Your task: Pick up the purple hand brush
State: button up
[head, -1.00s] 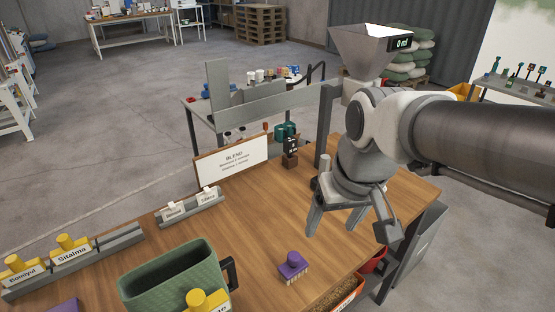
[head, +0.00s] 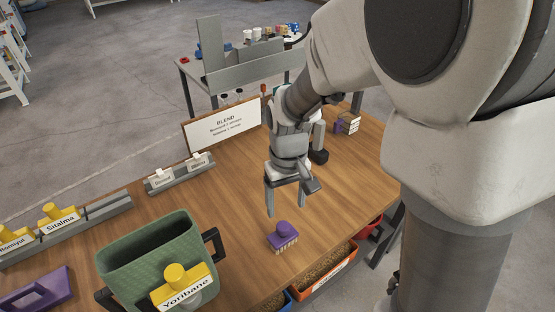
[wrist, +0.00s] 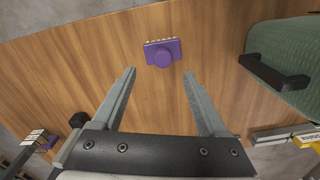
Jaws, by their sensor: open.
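In the wrist view the brush (wrist: 163,52) shows at the top middle, beyond my fingertips. My gripper (head: 287,208) is open and empty above the table, just behind the brush in the head view. Its two fingers (wrist: 161,88) are spread wide in the wrist view, with bare wood between them. The brush is apart from both fingers.
A green bin (head: 150,262) with dark handles stands left of the brush; it also shows in the wrist view (wrist: 290,65). A purple tool (head: 38,292) lies further left. A BLEND sign (head: 222,128) stands behind. Trays of grain (head: 325,275) hang off the front edge.

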aim_at(283, 225)
jog(key=f, duration=0.6)
jog(key=f+b, duration=0.1)
jog(key=f, duration=0.2)
jog(key=shift+a+f, duration=0.2)
jog(key=shift+a, duration=0.1)
grip_shut()
